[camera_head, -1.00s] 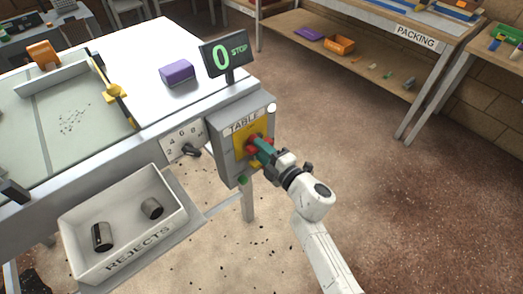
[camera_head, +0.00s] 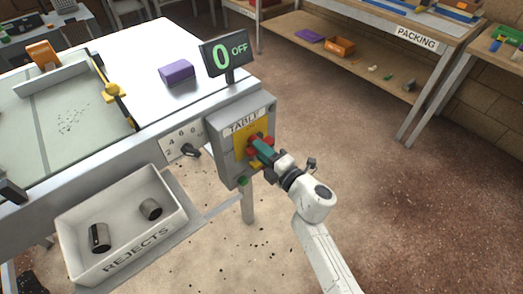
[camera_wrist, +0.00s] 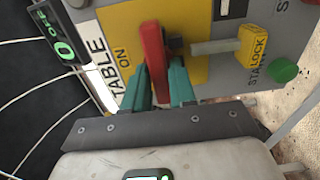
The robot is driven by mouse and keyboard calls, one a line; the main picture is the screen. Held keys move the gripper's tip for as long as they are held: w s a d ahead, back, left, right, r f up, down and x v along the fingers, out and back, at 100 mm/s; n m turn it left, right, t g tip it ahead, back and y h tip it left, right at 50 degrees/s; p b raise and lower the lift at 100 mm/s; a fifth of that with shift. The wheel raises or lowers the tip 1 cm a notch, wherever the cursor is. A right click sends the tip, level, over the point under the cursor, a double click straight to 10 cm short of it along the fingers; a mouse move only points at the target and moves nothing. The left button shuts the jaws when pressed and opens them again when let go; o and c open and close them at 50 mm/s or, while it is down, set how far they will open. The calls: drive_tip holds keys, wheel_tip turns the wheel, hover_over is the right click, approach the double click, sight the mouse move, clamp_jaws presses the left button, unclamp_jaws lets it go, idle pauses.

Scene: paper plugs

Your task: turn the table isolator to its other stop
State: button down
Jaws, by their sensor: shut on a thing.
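The table isolator (camera_head: 226,160) is a grey box marked TABLE at the table's corner. Its red handle (camera_wrist: 152,55) sits on a yellow plate (camera_wrist: 112,32); the handle also shows in the head view (camera_head: 253,139). In the wrist view the handle lies crosswise to the panel's upright, not pointing at the ON mark. My gripper (camera_wrist: 160,85) has its green fingers on either side of the handle and is shut on it. Part of the handle and plate is hidden by the fingers. The display (camera_head: 228,55) above reads 0 OFF.
In the wrist view a metal bar runs to a yellow lock tag (camera_wrist: 253,46), close to the handle, with a green button (camera_wrist: 284,70) beyond. A dial (camera_head: 189,149) is left of the box. The rejects bin (camera_head: 76,246) hangs below left.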

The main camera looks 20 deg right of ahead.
drive_tip(key=c, duration=1)
unclamp_jaws()
drive_tip(key=shift+c, duration=0.2)
drive_tip(key=shift+s, duration=0.1)
drive_tip(key=p+v, duration=0.1)
drive_tip(key=v, duration=0.9)
drive_tip(key=shift+s, duration=0.35)
drive_tip(key=shift+d, duration=0.1)
